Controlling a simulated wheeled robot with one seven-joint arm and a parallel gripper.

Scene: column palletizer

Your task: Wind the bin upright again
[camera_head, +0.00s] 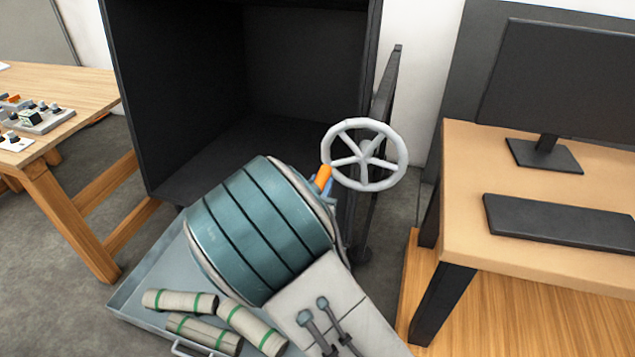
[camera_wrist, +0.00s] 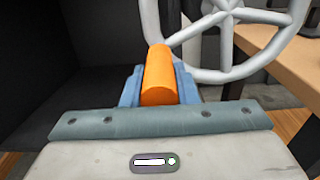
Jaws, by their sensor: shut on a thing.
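A pale grey spoked handwheel (camera_head: 367,149) stands at the right front edge of a large black open-fronted box (camera_head: 303,62). The box, probably the bin, has its mouth facing me, and I see no contents in it. An orange handle (camera_head: 321,178) sticks out from the wheel's lower left rim. My blue-grey gripper (camera_head: 327,191) is shut around this handle. In the wrist view the orange handle (camera_wrist: 158,75) sits between both fingers, with the wheel (camera_wrist: 222,38) just behind it.
A grey tray (camera_head: 150,262) with several green-banded rolls (camera_head: 252,327) lies below my arm. A wooden table (camera_head: 75,88) with small parts stands left. A desk (camera_head: 465,215) with monitor (camera_head: 560,75) and keyboard (camera_head: 560,220) stands close on the right. A thin dark panel (camera_head: 387,85) stands behind the wheel.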

